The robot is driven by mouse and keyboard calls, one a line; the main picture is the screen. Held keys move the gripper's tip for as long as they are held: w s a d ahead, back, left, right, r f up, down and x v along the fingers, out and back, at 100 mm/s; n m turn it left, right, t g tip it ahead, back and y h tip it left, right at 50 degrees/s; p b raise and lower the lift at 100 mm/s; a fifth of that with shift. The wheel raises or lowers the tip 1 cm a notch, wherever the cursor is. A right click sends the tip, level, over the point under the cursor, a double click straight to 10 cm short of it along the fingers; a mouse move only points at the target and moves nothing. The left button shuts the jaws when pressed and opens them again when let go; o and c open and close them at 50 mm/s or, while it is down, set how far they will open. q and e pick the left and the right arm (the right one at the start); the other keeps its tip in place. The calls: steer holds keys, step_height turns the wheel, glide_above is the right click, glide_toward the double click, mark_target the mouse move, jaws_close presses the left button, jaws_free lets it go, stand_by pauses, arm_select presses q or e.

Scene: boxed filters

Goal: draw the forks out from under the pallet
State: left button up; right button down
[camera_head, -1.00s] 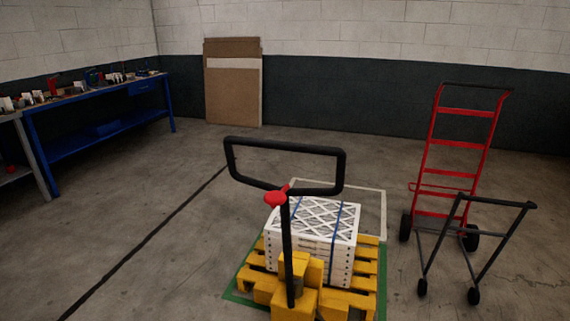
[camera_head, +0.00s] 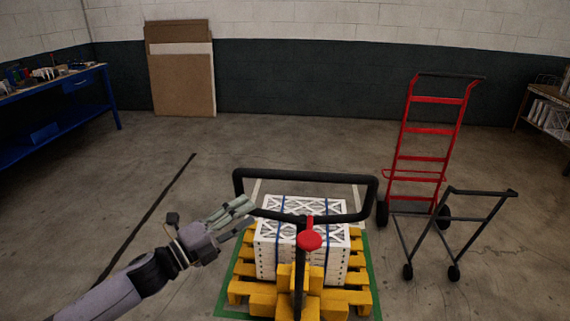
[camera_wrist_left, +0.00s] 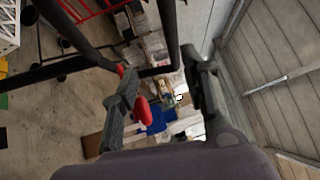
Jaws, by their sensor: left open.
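The pallet jack's black loop handle (camera_head: 305,178) stands upright with a red lever (camera_head: 309,240) below it. Its yellow body (camera_head: 290,303) is against the near side of the yellow pallet (camera_head: 358,277). The forks are hidden under the pallet. White boxed filters (camera_head: 300,245) with blue straps sit on the pallet. My left gripper (camera_head: 243,214) is open and empty, fingers pointing right, by the handle's lower left corner; I cannot tell whether it touches. In the left wrist view, black handle bars (camera_wrist_left: 167,35) pass near the open fingers. My right gripper is out of view.
The pallet lies within a green floor marking (camera_head: 366,252). A red hand truck (camera_head: 428,130) and a dark wheeled frame (camera_head: 440,230) stand at right. A blue workbench (camera_head: 60,105) is at left; cardboard sheets (camera_head: 182,80) lean on the back wall. Floor at left is open.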

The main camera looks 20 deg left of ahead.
mark_target(300, 180)
arm_select(q)
steer(key=shift+m+h, duration=0.3)
steer(key=shift+m, duration=0.1)
steer(key=p+x, duration=0.2)
steer(key=x, duration=0.3)
steer(key=r+p+x, duration=0.1)
steer(key=p+x, duration=0.1)
steer(key=x, duration=0.4)
steer(key=d+p+x, duration=0.1)
steer(key=x, duration=0.5)
steer(key=shift+s+d+r+p, duration=0.15)
steer(key=shift+s+p, duration=0.1)
steer(key=shift+p, duration=0.15)
steer(key=shift+w+d, duration=0.15)
steer(key=shift+w, duration=0.1)
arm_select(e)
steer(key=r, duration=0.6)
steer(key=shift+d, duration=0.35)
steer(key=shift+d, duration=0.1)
arm_select(q)
steer(key=c, duration=1)
jaws_close()
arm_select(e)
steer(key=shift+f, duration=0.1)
